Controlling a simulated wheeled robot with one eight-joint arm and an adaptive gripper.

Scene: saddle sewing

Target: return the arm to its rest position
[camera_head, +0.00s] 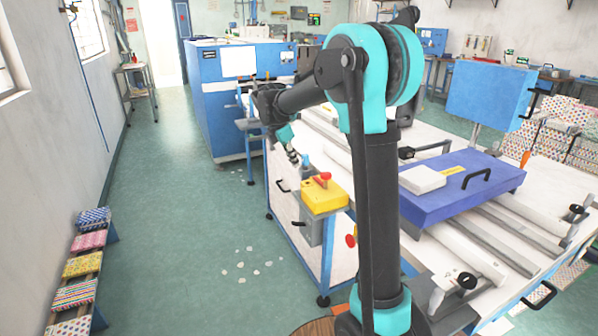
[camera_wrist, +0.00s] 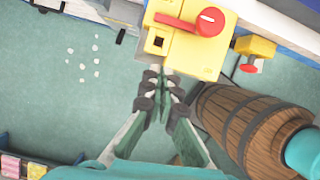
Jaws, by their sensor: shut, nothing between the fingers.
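My arm, black and teal, stands in the middle of the head view, with its forearm reaching back and left. My gripper (camera_head: 292,155) points down beside the left end of the white work table (camera_head: 545,262), partly hidden by the forearm. In the wrist view my gripper (camera_wrist: 165,72) has its fingertips together with nothing between them. The fingertips show just below a yellow box (camera_wrist: 205,58) with a red knob; whether they touch it cannot be told. The same yellow box (camera_head: 322,200) shows at the table's left edge in the head view.
A blue cabinet (camera_head: 225,115) stands behind. A blue panel (camera_head: 455,195) with a black handle lies on the table, bearing a white block (camera_head: 422,180). Colourful stacked pads (camera_head: 80,265) stand at the left wall. The green floor between is free, apart from small white scraps (camera_head: 240,279).

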